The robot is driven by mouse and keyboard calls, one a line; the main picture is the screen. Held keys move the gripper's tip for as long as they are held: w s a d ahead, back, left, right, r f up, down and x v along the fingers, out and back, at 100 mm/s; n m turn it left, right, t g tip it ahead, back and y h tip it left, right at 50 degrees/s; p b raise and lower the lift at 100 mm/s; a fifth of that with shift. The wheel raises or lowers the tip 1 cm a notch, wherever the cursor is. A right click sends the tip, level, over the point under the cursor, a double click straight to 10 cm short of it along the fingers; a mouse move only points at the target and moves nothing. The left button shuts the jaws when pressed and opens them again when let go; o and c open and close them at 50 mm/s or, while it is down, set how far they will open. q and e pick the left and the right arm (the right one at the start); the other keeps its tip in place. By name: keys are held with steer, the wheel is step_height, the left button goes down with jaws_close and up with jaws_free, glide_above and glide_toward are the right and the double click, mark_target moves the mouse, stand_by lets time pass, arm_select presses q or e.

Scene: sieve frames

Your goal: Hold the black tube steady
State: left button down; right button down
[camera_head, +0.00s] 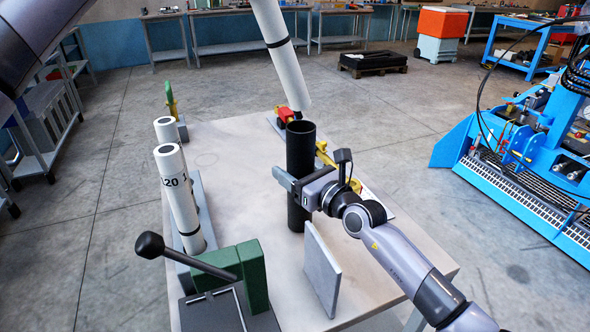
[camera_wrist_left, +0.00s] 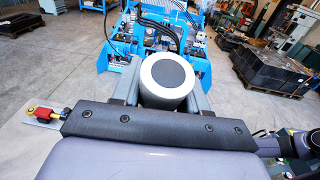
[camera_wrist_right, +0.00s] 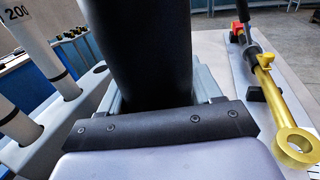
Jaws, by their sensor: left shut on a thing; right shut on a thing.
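The black tube (camera_head: 301,148) stands upright on the table, its open end up. My right gripper (camera_head: 302,192) is shut around it at about mid-height. In the right wrist view the black tube (camera_wrist_right: 150,45) fills the space between the fingers. A white tube with a dark band (camera_head: 283,60) hangs tilted above the black tube, its lower end near and above the opening. In the left wrist view my left gripper (camera_wrist_left: 167,92) is shut on the white tube (camera_wrist_left: 168,78), seen from its end. The left fingers are out of the head view.
White tubes (camera_head: 179,195) stand in a grey rack at the left of the table (camera_head: 238,150). A green clamp with a black-knobbed lever (camera_head: 253,275) is at the front. An upright grey plate (camera_head: 321,270) stands near my right gripper. A yellow ring-ended tool (camera_wrist_right: 270,85) lies behind the tube.

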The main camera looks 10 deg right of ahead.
mark_target(259, 23)
arm_select(q)
steer(key=shift+f, duration=2.75)
steer(key=c, duration=0.5)
jaws_free()
steer(key=shift+f, duration=0.1)
steer(key=shift+a, duration=0.1)
steer(key=v, duration=1.2)
steer(key=shift+f, duration=0.1)
arm_select(e)
steer(key=shift+c, duration=0.6)
jaws_free()
